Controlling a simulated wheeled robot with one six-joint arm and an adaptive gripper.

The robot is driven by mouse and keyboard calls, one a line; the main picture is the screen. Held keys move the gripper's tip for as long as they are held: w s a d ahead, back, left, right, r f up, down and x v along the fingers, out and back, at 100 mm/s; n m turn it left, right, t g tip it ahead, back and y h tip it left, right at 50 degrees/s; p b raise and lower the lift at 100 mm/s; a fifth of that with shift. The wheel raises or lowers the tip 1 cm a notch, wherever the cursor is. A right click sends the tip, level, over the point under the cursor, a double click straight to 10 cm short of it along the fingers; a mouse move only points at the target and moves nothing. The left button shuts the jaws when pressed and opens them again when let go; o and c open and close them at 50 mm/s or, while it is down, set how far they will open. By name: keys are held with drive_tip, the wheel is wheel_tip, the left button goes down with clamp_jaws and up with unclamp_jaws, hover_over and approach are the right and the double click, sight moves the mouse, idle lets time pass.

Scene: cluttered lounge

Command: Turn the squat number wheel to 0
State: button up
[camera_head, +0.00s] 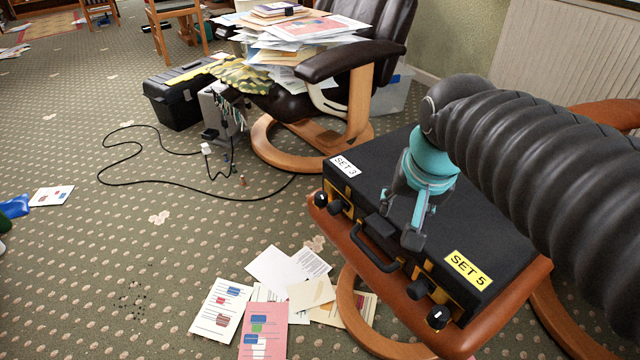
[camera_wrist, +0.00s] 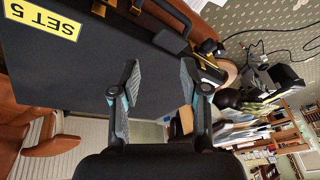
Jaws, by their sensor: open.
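A black hard case (camera_head: 475,225) lies flat on a brown footstool, with a white "SET 3" label and a yellow "SET 5" label on its lid. A dark round wheel with a pale mark (camera_head: 438,317) sits at the front edge near "SET 5". A similar wheel (camera_head: 321,199) sits at the edge near "SET 3". I cannot read digits on either, nor tell which is squatter. My gripper (camera_head: 401,222) is open and empty above the lid, near the carry handle (camera_head: 372,248). In the wrist view its fingers (camera_wrist: 159,72) are apart over the lid; the handle (camera_wrist: 168,22) shows beyond.
The footstool (camera_head: 480,335) has a rim around the case. Black and yellow latches (camera_head: 418,288) protrude at the case's front. A paper-laden armchair (camera_head: 320,75) and a black toolbox (camera_head: 175,100) stand behind. Papers (camera_head: 265,325) and a cable (camera_head: 150,183) lie on the carpet.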

drive_tip(key=w+a+r+m+g+p, duration=0.2)
drive_tip(key=w+a+m, duration=0.35)
drive_tip(key=w, duration=0.65)
drive_tip(key=m+g+p, duration=0.2)
drive_tip(key=m+g, duration=0.1)
drive_tip(key=m, duration=0.1)
approach(320, 195)
drive_tip(key=f, duration=0.3)
drive_tip(key=f+b, duration=0.1)
drive_tip(key=f, duration=0.2)
drive_tip(key=f+b, duration=0.1)
drive_tip(key=f, duration=0.2)
drive_tip(key=shift+s, duration=0.35)
clamp_jaws()
drive_tip(key=shift+a+n, duration=0.1)
drive_tip(key=shift+n, duration=0.15)
